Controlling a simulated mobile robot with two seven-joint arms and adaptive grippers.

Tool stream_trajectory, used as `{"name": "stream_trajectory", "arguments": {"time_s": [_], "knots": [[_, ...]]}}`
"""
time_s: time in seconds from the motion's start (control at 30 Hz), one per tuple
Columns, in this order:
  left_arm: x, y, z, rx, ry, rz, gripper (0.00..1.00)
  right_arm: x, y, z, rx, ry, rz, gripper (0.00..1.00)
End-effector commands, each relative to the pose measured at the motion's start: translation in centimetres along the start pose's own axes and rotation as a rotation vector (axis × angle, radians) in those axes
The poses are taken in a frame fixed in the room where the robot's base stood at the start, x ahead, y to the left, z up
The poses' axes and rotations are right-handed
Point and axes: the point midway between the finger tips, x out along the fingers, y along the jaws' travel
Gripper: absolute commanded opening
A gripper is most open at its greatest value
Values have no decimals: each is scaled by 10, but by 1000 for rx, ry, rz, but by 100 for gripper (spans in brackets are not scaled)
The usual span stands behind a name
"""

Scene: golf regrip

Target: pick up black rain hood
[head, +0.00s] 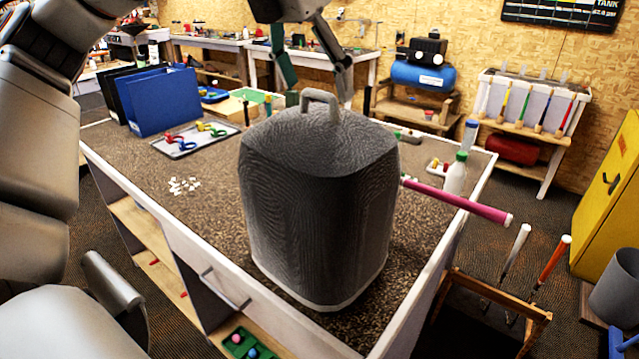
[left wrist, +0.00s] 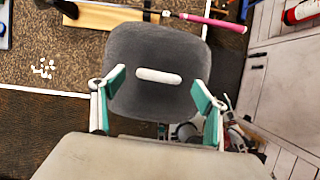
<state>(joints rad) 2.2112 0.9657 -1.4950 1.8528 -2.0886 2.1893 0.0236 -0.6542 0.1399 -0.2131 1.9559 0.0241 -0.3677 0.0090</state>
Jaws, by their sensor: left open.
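The black rain hood (head: 318,190) stands upright on the brown-topped workbench, a tall dark cover with a pale rim at its foot. A light grey loop handle (head: 320,97) sits on its top. My left gripper (head: 318,96) comes down from above, open, with its fingers spread to either side of the handle. In the left wrist view the hood's dark top (left wrist: 155,48) lies under the open left gripper (left wrist: 158,88), and the pale handle (left wrist: 158,76) shows between the teal finger pads, apart from both. My right gripper is not clearly visible.
A pink-gripped club (head: 460,200) sticks out past the bench's right edge, near a white bottle (head: 456,175). Blue binders (head: 162,100), a tray (head: 190,140) and white bits (head: 184,185) lie left of the hood. An open wooden box (head: 480,315) stands right of the bench.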

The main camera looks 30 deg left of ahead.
Motion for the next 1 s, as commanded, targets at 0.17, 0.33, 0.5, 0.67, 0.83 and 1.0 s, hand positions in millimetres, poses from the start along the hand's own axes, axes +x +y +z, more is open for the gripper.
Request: {"name": "stream_trajectory", "arguments": {"time_s": [0.17, 0.33, 0.5, 0.67, 0.83, 1.0], "knots": [[25, 1, -2, -1, 3, 0, 74, 2, 1, -3, -1, 6, 1, 44], [31, 1, -1, -2, 1, 0, 74, 2, 2, -7, -1, 13, 3, 44], [31, 1, -1, -2, 1, 0, 71, 2, 2, -8, -1, 16, 3, 44], [31, 1, -1, -2, 1, 0, 29, 2, 2, -8, -1, 16, 3, 44], [30, 1, -1, -2, -1, 0, 11, 2, 2, -7, -1, 14, 3, 44], [30, 1, 0, -2, -1, 0, 11, 2, 2, -5, -1, 10, 3, 44]]}}
